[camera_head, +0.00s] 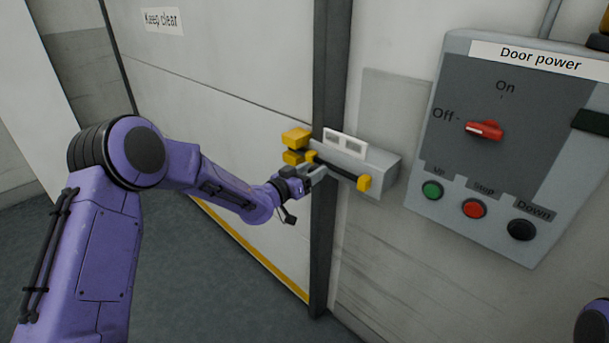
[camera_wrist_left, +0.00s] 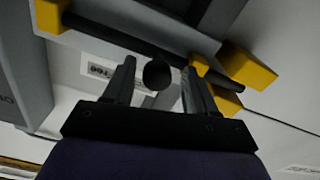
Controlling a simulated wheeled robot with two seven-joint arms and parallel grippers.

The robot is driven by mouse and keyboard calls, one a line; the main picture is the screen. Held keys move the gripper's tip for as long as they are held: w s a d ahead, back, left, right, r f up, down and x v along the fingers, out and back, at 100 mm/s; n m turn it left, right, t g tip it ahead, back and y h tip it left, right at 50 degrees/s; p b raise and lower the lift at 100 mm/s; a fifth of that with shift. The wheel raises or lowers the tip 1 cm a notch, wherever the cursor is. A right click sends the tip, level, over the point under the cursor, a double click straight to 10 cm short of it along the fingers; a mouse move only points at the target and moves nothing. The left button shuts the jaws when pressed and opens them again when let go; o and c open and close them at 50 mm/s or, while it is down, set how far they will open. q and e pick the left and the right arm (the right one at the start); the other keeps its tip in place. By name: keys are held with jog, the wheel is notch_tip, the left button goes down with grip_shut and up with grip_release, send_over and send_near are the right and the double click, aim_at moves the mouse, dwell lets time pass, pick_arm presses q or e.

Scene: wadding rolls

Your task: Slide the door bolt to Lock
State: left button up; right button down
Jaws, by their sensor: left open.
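The door bolt has a dark rod (camera_head: 337,171) along a grey housing (camera_head: 382,163) beside the door edge. A yellow end piece (camera_head: 364,183) is at its right, and yellow blocks (camera_head: 296,138) sit on the door side at its left. My left gripper (camera_head: 319,172) is at the rod's left part, with its fingers open. In the left wrist view, a dark round knob (camera_wrist_left: 157,75) shows between the open fingertips; I cannot tell whether they touch it. The rod (camera_wrist_left: 115,37) crosses above the fingers there. A label plate (camera_head: 346,143) on the housing is too small to read. My right gripper is out of view.
A grey "Door power" panel (camera_head: 450,170) with a red switch (camera_head: 484,130) and several buttons is on the wall at right. A dark door post (camera_head: 331,70) runs vertically behind the gripper. The pale door (camera_head: 230,75) fills the left, above clear floor.

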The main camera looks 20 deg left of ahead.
pick_arm(q)
jog(key=b+v, duration=0.2)
jog(key=v, duration=0.8)
jog(key=shift+a, duration=0.15)
jog(key=s+f+n+g+y, duration=0.45)
jog(key=s+f, duration=0.35)
jog(key=f, duration=0.4)
jog(key=s+f+n+g+y, duration=0.4)
jog(key=s+f, duration=0.4)
jog(key=f, duration=0.5)
jog(key=s+f+g, duration=0.1)
jog(key=s+f, duration=0.2)
jog(key=s, duration=0.4)
jog(key=s+f+g, duration=0.2)
jog(key=s+f, duration=0.2)
jog(key=s, duration=0.4)
jog(key=s+f+g+y, duration=0.1)
jog(key=s+f+g, duration=0.1)
jog(key=s, duration=0.5)
jog(key=shift+s+f, duration=0.2)
jog(key=shift+f, duration=0.6)
